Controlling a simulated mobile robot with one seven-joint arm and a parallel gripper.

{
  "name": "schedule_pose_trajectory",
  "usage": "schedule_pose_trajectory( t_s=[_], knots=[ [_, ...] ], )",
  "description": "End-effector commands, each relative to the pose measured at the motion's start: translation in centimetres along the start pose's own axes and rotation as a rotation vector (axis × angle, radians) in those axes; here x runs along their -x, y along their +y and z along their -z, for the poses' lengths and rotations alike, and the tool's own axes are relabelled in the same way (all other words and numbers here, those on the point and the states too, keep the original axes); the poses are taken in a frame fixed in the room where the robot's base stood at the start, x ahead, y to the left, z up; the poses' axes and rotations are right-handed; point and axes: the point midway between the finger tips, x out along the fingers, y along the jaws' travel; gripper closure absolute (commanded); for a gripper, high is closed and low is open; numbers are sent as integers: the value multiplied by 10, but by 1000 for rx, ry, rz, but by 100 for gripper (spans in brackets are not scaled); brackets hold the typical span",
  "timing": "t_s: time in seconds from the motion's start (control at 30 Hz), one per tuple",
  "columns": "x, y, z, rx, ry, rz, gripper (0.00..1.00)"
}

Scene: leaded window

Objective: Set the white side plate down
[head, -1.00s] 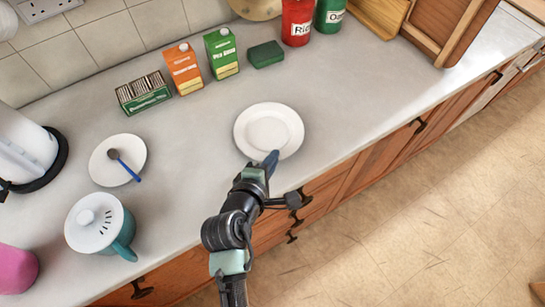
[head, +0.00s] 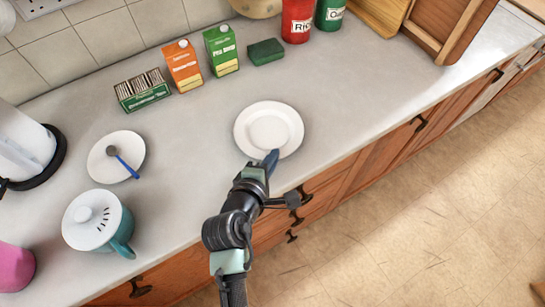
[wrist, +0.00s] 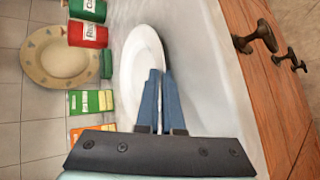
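The white side plate (head: 268,130) is near the counter's front edge in the head view, face up and roughly level. It also shows in the wrist view (wrist: 141,58). My gripper (head: 271,158) is at the plate's near rim. In the wrist view my gripper's blue fingers (wrist: 163,75) are close together with the rim at their tips, and they look shut on it. The fingers hide part of the rim. I cannot tell whether the plate's underside touches the counter.
On the counter (head: 200,140), a second white plate (head: 100,165) with a blue-handled spoon, a teal pot (head: 97,221) and a kettle (head: 25,150) stand left. Cartons (head: 183,66), a green sponge (head: 266,52) and red canister (head: 297,20) stand behind. Bare counter surrounds the plate.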

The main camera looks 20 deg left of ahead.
Motion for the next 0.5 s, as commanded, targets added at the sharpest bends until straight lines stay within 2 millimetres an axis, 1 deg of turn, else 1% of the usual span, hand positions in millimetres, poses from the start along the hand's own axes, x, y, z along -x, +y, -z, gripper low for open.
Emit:
schedule_pose_trajectory(
  t_s=[0.03,0.1,0.27,0.3,0.33,0.5],
  knots=[
    [-2,-11,2,3,3,24,100],
    [-2,-12,2,3,3,26,100],
    [-2,-13,2,3,3,28,71],
    [-2,-13,2,4,3,28,63],
    [-1,-13,2,4,3,28,61],
    [-1,-14,2,5,4,29,61]
  ],
)
